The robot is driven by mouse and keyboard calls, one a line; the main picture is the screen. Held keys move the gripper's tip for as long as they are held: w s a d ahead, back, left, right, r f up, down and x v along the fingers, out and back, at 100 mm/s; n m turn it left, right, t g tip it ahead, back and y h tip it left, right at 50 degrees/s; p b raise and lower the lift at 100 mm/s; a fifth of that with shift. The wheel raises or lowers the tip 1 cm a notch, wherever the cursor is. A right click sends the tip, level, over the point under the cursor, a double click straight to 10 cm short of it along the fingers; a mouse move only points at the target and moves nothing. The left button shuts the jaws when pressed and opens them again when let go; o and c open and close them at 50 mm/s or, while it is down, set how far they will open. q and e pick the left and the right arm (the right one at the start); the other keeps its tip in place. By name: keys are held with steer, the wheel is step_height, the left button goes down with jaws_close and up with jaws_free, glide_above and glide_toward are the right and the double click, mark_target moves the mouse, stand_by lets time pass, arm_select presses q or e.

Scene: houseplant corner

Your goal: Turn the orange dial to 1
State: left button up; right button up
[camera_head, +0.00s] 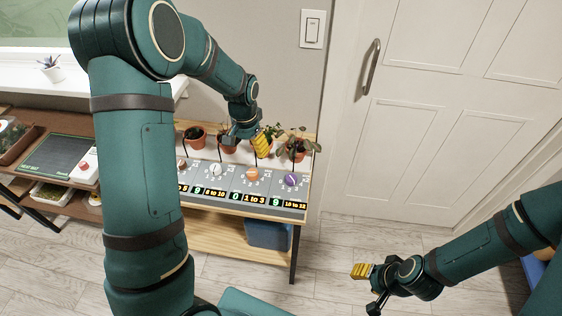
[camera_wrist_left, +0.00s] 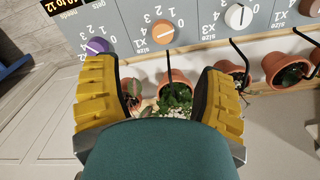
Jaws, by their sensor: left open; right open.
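The orange dial (camera_head: 253,174) is on the grey panel on the table, between the white dial and the purple dial. In the left wrist view the orange dial (camera_wrist_left: 166,32) shows a pale pointer line, with printed numbers around it. Its display reads "0" beside "1 to 3". My left gripper (camera_head: 262,143) is open above the pots behind the panel, apart from the dial. In the left wrist view its yellow fingers (camera_wrist_left: 158,100) are spread with a plant between them in the picture. My right gripper (camera_head: 365,284) is open and empty over the floor at the right.
The white dial (camera_head: 216,170) and purple dial (camera_head: 291,180) flank the orange one. Several potted plants, including one pot (camera_head: 195,138), stand behind the panel with dark tubes. A blue bin (camera_head: 268,234) sits under the table. The door (camera_head: 450,120) is at the right.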

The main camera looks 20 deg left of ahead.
mark_target(252, 172)
arm_select(q)
steer(key=f, duration=0.4)
steer(key=f+b, duration=0.1)
steer(key=f, duration=0.3)
steer(key=f+b, duration=0.1)
steer(key=f, duration=0.3)
steer(key=shift+w+a+f, duration=0.15)
steer(key=shift+w+f, duration=0.1)
steer(key=shift+f, duration=0.15)
jaws_close()
